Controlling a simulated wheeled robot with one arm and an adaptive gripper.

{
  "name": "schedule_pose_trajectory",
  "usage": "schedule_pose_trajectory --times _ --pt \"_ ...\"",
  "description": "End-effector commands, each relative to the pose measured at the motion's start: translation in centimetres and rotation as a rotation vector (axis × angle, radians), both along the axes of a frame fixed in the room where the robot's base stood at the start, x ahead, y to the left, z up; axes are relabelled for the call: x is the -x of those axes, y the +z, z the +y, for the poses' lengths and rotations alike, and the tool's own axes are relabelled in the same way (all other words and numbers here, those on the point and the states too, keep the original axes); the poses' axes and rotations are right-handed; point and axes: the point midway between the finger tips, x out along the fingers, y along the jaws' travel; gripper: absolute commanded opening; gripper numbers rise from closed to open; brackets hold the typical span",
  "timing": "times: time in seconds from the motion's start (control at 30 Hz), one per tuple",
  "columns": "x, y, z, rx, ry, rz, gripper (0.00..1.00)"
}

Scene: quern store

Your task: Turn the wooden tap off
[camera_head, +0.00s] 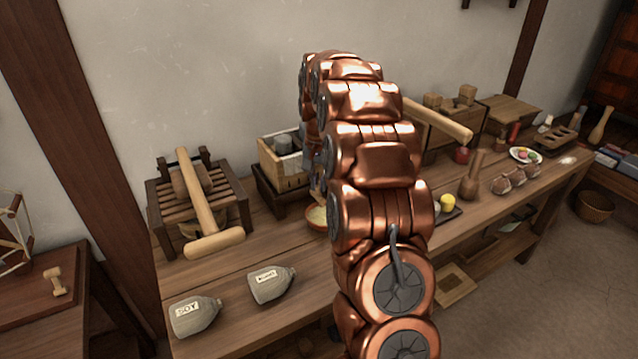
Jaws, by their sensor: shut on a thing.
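My copper arm rises in front of the camera and bends down behind itself at the middle of the table. Only a sliver of my gripper (318,178) shows at the left edge of the arm, above a small bowl (317,222) with pale contents. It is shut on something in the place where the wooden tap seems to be. The tap itself is hidden behind my arm, so which way its handle points cannot be told. A light wooden box (285,172) on a dark stand is just left of the gripper.
A slatted wooden press (165,205) with a large mallet (203,210) stands at the left. Two grey bottles, marked SOY (195,316) and another label (271,286), lie in front. Pestles and a plate (525,155) crowd the right. Bare tabletop (300,262) lies in front of the bowl.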

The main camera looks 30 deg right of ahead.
Motion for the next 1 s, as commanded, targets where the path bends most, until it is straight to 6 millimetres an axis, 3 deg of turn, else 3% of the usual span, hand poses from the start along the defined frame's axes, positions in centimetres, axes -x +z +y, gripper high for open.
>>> schedule_pose_trajectory --times 0.6,1.0 --pt "-0.04 0.16 -0.19 0.003 -0.569 -0.005 0.00" --pt "-0.07 0.19 -0.15 0.004 -0.794 -0.006 0.00"
